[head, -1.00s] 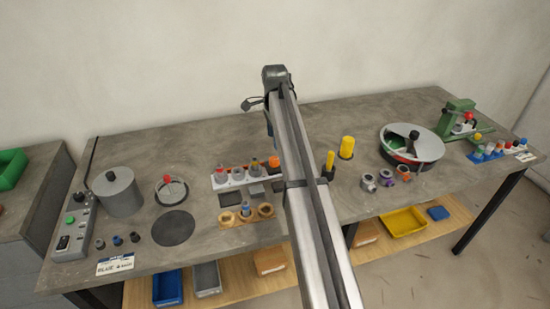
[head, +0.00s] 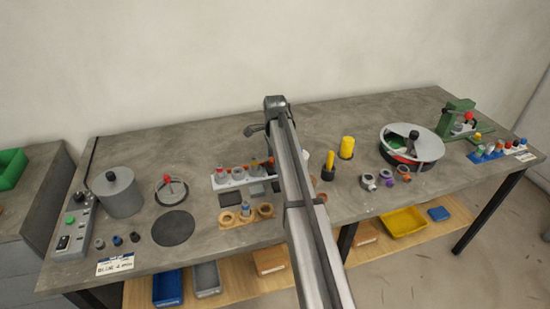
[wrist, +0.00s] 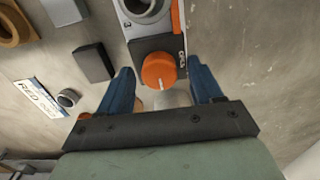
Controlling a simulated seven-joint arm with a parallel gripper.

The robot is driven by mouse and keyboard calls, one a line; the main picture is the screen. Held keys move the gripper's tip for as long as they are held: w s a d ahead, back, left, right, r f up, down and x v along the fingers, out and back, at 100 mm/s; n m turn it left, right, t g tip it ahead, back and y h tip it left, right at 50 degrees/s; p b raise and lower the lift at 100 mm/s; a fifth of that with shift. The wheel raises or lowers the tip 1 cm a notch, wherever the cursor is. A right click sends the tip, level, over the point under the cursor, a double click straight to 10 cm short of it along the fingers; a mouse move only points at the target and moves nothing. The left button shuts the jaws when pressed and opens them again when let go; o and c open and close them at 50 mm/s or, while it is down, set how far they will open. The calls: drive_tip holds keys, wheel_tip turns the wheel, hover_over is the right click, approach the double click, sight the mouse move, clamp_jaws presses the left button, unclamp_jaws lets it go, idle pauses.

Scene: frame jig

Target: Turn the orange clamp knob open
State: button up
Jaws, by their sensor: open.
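The orange clamp knob (wrist: 159,70) is in the upper middle of the wrist view. It is round, with a pale mark on its lower edge, and sits on the dark end of a grey-white fixture (wrist: 152,42). My gripper (wrist: 163,77) is open, with one blue finger on each side of the knob and a visible gap on both sides. I cannot tell whether the fingertips are level with it. In the head view my arm hides the knob and my fingers; the fixture's left part (head: 228,181) shows there with several small parts on it.
In the wrist view a dark block (wrist: 92,62) lies left of the fixture, near a white label (wrist: 38,97) and a small round part (wrist: 68,98).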

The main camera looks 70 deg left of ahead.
drive_tip(key=shift+c, duration=0.4)
drive_tip(key=c, duration=1)
drive_tip(key=n, duration=0.4)
drive_tip(key=shift+a+n, duration=0.1)
drive_tip(key=shift+n, duration=0.3)
drive_tip(key=n, duration=0.9)
drive_tip(key=shift+a, duration=0.1)
drive_tip(key=shift+s+n, duration=0.1)
drive_tip(key=shift+n, duration=2)
